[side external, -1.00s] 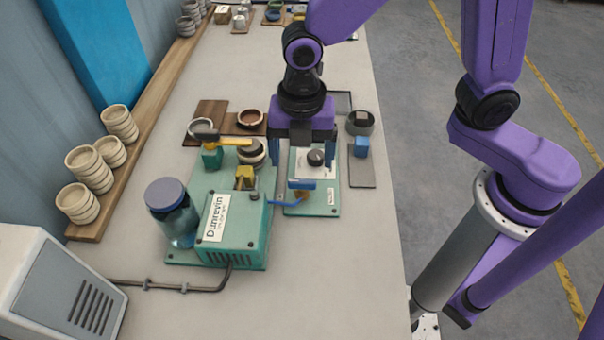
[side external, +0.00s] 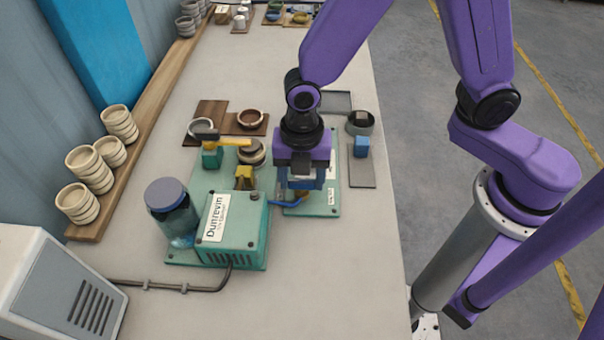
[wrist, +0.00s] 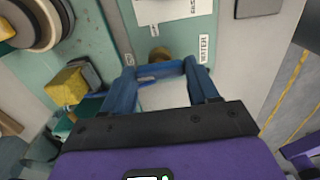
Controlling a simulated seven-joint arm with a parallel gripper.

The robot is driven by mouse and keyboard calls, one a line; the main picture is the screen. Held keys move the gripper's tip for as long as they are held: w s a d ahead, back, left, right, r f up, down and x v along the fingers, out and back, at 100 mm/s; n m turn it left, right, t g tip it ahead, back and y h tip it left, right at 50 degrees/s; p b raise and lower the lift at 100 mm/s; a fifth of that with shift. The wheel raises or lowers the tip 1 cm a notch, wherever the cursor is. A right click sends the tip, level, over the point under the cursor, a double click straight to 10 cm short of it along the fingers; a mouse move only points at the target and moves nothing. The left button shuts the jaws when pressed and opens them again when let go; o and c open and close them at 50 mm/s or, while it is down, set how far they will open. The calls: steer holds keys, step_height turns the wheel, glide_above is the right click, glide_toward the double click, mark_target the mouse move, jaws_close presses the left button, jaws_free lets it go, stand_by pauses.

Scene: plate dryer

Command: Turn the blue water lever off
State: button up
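The blue water lever (side external: 287,205) sits low at the front of the teal panel (side external: 328,207), right of the Dunrevin machine. In the side view its free end points left, and the rest is hidden by my gripper (side external: 304,183). In the wrist view, a brass valve (wrist: 158,55) shows beside the WATER label (wrist: 205,46). A blue bar just below it, which looks like the lever (wrist: 165,69), crosses between the fingertips. My gripper (wrist: 162,80) has blue fingers that stand apart. I cannot tell whether they touch the lever.
A blue block (side external: 361,146) is on a grey mat at the right.

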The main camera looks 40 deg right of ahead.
steer(key=shift+c, duration=0.7)
steer(key=shift+m, duration=0.3)
steer(key=m, duration=0.3)
steer(key=shift+m, duration=0.3)
steer(key=m, duration=0.4)
steer(key=shift+m, duration=0.3)
steer(key=m, duration=0.9)
steer(key=o, duration=1.1)
steer(key=shift+c, duration=0.2)
